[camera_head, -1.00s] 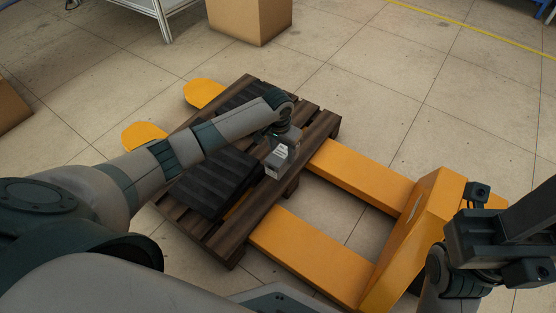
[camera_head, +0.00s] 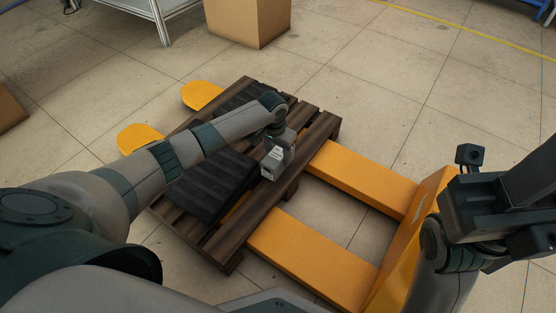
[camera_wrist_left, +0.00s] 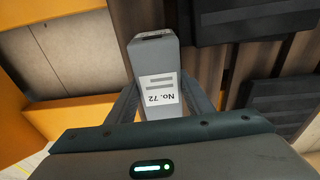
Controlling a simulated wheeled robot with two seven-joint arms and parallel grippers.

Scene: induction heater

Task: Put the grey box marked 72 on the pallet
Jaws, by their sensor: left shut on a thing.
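The grey box marked No. 72 (camera_wrist_left: 155,75) is between the fingers of my left gripper (camera_wrist_left: 160,110) in the left wrist view, its white label facing the camera. In the head view the grey box (camera_head: 272,163) hangs below my left gripper (camera_head: 278,142), over the near right side of the brown wooden pallet (camera_head: 318,134). My left gripper is shut on the box. I cannot tell whether the box touches the pallet boards.
Black ribbed boxes (camera_head: 212,186) lie on the pallet beside the held box. A yellow pallet jack (camera_head: 365,180) has its forks under the pallet. A cardboard box (camera_head: 248,22) and a metal table (camera_head: 160,20) stand at the back. Open floor lies to the right.

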